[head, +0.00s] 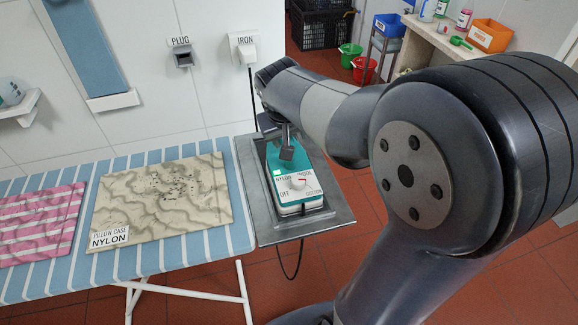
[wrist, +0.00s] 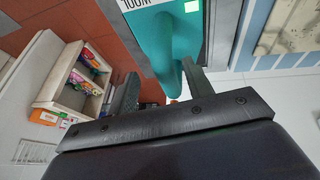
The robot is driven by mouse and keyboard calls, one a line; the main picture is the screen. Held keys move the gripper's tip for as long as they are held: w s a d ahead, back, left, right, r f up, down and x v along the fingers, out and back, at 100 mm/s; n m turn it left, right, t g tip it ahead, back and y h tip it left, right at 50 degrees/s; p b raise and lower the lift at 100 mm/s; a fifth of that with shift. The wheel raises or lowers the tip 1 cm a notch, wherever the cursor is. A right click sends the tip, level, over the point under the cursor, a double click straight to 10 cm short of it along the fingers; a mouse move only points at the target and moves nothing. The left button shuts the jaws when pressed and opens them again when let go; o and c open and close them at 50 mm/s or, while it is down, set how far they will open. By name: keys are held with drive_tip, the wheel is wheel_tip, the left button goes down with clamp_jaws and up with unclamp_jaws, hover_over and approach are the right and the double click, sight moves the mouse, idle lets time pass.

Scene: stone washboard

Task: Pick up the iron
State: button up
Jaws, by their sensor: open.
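The teal and white iron (head: 297,190) rests on a grey metal tray (head: 335,212) at the right end of the ironing board. A dial and lettering show on its white end. My gripper (head: 287,145) is over the iron's far part, and my arm covers some of that area. In the wrist view the teal body of the iron (wrist: 150,45) is close ahead. My gripper (wrist: 162,72) is open there, with a teal handle-like part (wrist: 172,82) between its two dark fingers. I cannot tell whether either finger touches it.
The striped ironing board (head: 160,258) holds a beige pillow case (head: 165,203) and a pink striped cloth (head: 38,225). Buckets (head: 363,69) and a shelf (head: 450,45) stand at the back right.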

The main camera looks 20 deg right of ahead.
drive_tip(key=x, duration=0.5)
drive_tip(key=shift+w+a, duration=0.1)
drive_tip(key=shift+a, duration=0.15)
clamp_jaws()
idle(1.1)
drive_tip(key=shift+r, duration=0.2)
